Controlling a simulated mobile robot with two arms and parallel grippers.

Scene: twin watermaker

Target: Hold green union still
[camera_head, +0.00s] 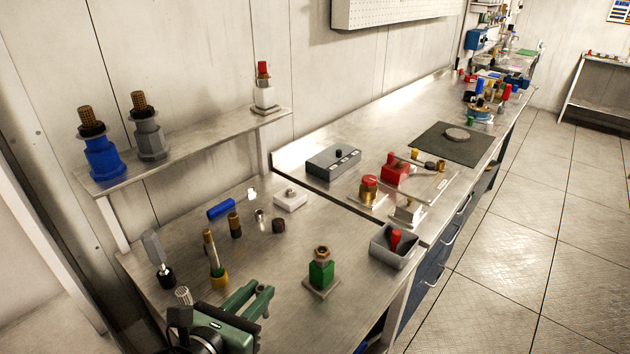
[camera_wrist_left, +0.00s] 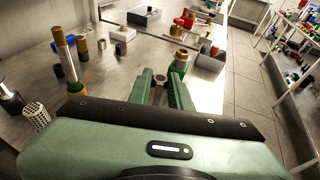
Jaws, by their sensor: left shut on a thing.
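The green union (camera_head: 321,273), with a brass nut on top, stands upright on a small square plate on the near bench. It also shows in the left wrist view (camera_wrist_left: 179,66), just beyond the fingertips. My left gripper (camera_head: 266,294) is green and comes in low, left of the union. In the head view a gap of bare bench shows between its fingertips and the union. In the left wrist view the fingers (camera_wrist_left: 161,80) point towards the union. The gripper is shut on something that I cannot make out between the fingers. My right gripper is not in view.
A grey bin (camera_head: 393,257) with a red piece stands right of the union. A shelf (camera_head: 190,157) holds fittings along the wall.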

